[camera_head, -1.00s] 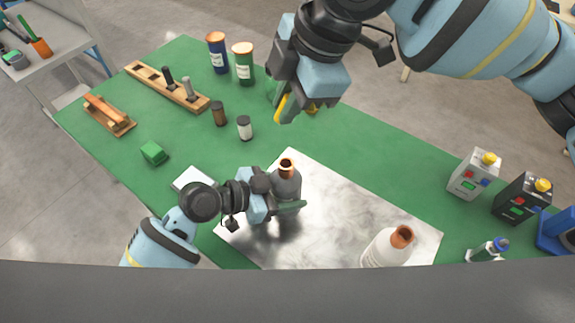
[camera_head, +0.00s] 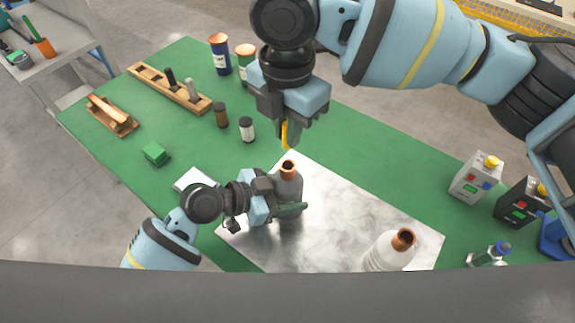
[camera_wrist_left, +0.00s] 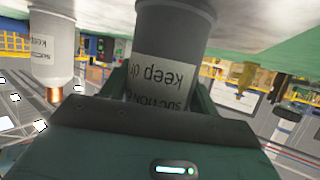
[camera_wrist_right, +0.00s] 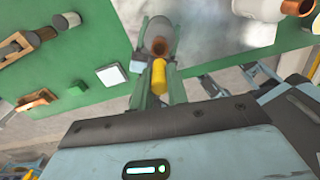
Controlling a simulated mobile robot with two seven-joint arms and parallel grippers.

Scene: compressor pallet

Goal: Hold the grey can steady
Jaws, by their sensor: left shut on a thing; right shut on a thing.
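The grey can (camera_head: 290,188) stands upright on the metal sheet (camera_head: 345,215), with a copper-coloured mouth at its top. My left gripper (camera_head: 291,208) is shut around its body. In the left wrist view the can (camera_wrist_left: 168,55) shows a white label, upside down, between the fingers. My right gripper (camera_head: 288,140) points down just above and behind the can. It is shut on a yellow plug (camera_wrist_right: 159,77). In the right wrist view the plug appears just below the can's copper mouth (camera_wrist_right: 159,47); a gap between them cannot be judged.
A white can (camera_head: 385,252) with a copper mouth stands at the sheet's front right. Two boxes with yellow caps (camera_head: 476,178) (camera_head: 520,202) stand at the right. Small bottles, wooden racks (camera_head: 148,76) and a green block (camera_head: 155,153) lie left and back. Green mat right of the sheet is partly clear.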

